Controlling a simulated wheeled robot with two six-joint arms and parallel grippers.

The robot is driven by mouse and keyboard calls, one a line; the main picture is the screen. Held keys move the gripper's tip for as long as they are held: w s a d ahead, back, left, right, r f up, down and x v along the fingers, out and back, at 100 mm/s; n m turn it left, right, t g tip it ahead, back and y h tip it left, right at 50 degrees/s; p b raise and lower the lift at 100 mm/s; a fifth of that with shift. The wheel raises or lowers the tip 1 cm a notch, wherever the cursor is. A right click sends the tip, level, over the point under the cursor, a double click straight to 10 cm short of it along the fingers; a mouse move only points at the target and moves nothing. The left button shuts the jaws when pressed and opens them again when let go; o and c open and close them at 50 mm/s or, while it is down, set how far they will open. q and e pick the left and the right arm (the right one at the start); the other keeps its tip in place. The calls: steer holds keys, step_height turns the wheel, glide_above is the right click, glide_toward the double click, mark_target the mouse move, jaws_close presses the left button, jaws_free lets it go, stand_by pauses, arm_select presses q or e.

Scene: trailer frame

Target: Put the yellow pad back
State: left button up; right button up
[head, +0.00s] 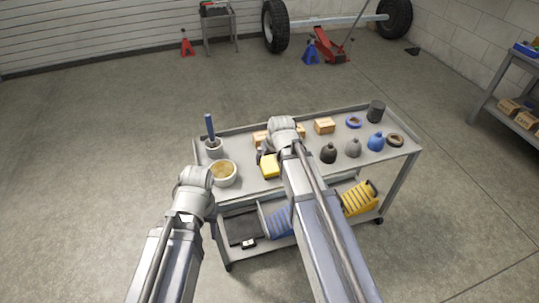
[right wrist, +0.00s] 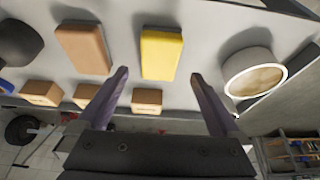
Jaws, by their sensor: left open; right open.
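The yellow pad (head: 270,167) lies on the top shelf of the grey cart, right of the bowl. It shows in the right wrist view (right wrist: 162,53) lying flat. My right gripper (head: 264,156) is open and empty over the cart top. In the right wrist view its spread fingertips (right wrist: 158,75) stand to either side of the pad's near end, and I see no grip on it. A tan-orange pad (right wrist: 84,48) lies beside the yellow one. My left gripper (head: 195,178) is at the cart's left front; its fingers are mostly hidden by its wrist.
On the cart top (head: 245,187) stand a bowl (head: 223,173) with tan contents, a cup with a blue handle (head: 211,140), small cardboard boxes (head: 324,126) and several bottles (head: 375,142). The lower shelf holds a yellow ribbed thing (head: 357,199).

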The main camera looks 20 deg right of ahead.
steer(key=p+v, duration=0.4)
steer(key=v, duration=0.1)
arm_select(q)
step_height(320, 180, up, 5)
steer(key=shift+f+b, duration=0.2)
steer(key=shift+b, duration=0.15)
arm_select(e)
steer(key=s+a+n+g, duration=0.1)
steer(key=s+a+g, duration=0.1)
steer(key=s+a, duration=0.4)
steer(key=s+a+f+n+g+h, duration=0.1)
steer(key=s+a+n+g, duration=0.1)
steer(key=s+a, duration=0.5)
steer(key=s+g, duration=0.1)
steer(key=s, duration=0.5)
steer(key=shift+s+a+f+h, duration=0.15)
steer(key=shift+a+f+h, duration=0.1)
steer(key=shift+f+h, duration=0.05)
